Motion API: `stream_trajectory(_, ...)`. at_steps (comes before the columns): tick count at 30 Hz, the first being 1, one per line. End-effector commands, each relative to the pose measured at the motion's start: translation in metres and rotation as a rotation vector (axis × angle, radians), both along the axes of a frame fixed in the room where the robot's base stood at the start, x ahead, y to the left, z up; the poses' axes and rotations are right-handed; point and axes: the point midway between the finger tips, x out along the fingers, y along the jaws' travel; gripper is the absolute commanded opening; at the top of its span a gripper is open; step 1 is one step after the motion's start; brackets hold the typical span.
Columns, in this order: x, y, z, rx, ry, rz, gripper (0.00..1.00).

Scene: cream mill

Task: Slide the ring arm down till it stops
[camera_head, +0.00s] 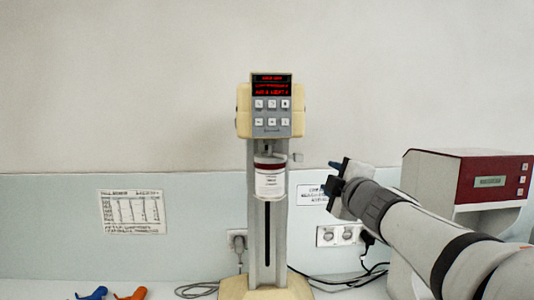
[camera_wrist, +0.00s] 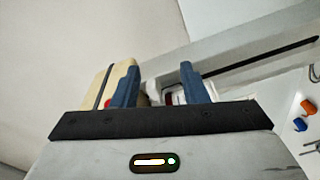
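The cream mill has a yellowish head (camera_head: 270,107) with a red lit display and keys, on a grey column (camera_head: 281,235) with a dark vertical slot. A white jar (camera_head: 270,184) with a dark red top sits high on the column, just under the head. The ring arm is hard to make out around the jar's top; a small light knob (camera_head: 297,157) sticks out to the right there. My gripper (camera_head: 335,174) is right of the jar, apart from it. In the wrist view its two blue fingers (camera_wrist: 160,85) are spread, with the mill behind them.
A red and white device (camera_head: 466,180) stands at the right, behind my arm. Cables and a wall socket (camera_head: 340,235) are behind the column. A blue tool (camera_head: 92,293) and an orange tool (camera_head: 131,294) lie at the lower left. The column below the jar is clear.

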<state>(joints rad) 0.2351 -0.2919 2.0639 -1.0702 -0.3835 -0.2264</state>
Motion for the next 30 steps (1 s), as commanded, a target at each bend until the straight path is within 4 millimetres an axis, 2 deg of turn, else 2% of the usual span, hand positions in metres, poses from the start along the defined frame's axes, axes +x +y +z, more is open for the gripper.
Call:
stream_trajectory(1, 0.003, 0.005, 0.012, -0.064, -0.025, 0.057, 0.40)
stream_trajectory(3, 0.003, 0.014, 0.023, -0.146, -0.051, 0.136, 0.40)
stream_trajectory(11, 0.003, 0.033, 0.033, -0.293, -0.083, 0.286, 0.40)
stream_trajectory(14, 0.012, 0.038, 0.033, -0.300, -0.083, 0.295, 0.40)
stream_trajectory(24, 0.060, 0.058, 0.033, -0.298, -0.084, 0.293, 0.40)
stream_trajectory(30, 0.072, 0.063, 0.033, -0.299, -0.085, 0.291, 0.40)
